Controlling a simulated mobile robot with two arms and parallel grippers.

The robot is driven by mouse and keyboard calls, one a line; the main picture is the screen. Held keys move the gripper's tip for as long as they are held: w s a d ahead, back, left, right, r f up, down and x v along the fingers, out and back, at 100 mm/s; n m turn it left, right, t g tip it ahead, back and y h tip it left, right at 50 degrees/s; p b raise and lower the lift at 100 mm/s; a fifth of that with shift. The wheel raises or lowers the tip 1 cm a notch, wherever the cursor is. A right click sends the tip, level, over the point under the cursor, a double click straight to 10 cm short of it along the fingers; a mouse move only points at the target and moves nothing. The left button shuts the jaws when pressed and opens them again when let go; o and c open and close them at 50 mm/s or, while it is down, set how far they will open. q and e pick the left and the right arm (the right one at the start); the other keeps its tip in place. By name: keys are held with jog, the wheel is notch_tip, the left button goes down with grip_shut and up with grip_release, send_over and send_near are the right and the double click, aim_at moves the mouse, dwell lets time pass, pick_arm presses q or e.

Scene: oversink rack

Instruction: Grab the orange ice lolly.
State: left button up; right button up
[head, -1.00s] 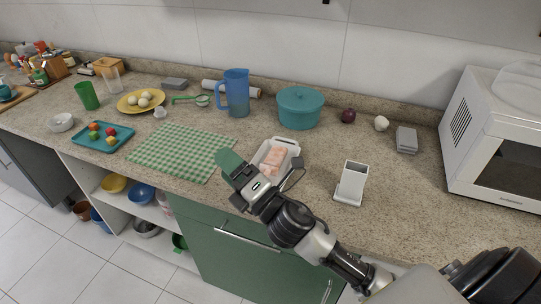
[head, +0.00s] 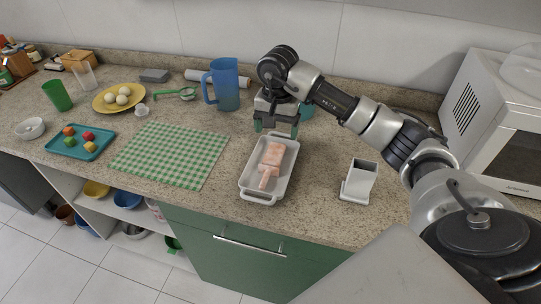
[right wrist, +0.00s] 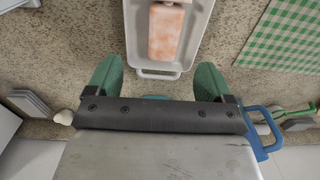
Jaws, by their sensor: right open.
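The orange ice lolly (head: 271,157) is pale pinkish orange. It lies in a white oblong dish (head: 287,180) on the counter, its stick pointing to the front. Its block also shows at the top of the right wrist view (right wrist: 166,32). My right gripper (head: 276,128) is at the back end of the dish, fingers pointing down, apart and empty. In the right wrist view its green fingertips (right wrist: 156,80) stand wide on either side of the dish's end handle, short of the lolly. How high they are is hard to tell. My left gripper is not in view.
A white square holder (head: 361,180) stands right of the dish, and a blue jug (head: 224,85) stands behind it to the left. A green checked cloth (head: 172,155) lies to the left. My arm mostly hides the teal pot (head: 306,112). A microwave (head: 490,125) stands at right.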

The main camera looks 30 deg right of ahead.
send_over(274, 154)
jog(key=f, duration=0.3)
jog(key=s+f, duration=0.1)
jog(key=shift+d+f+p, duration=0.1)
jog(key=shift+f+p, duration=0.3)
jog(key=f+p, duration=0.1)
jog(key=f, duration=0.1)
jog(key=w+f, duration=0.1)
jog(key=f, duration=0.1)
jog(key=shift+f+p, duration=0.4)
jog(key=shift+f, duration=0.35)
jog(key=shift+c, duration=0.5)
jog(key=c, duration=1)
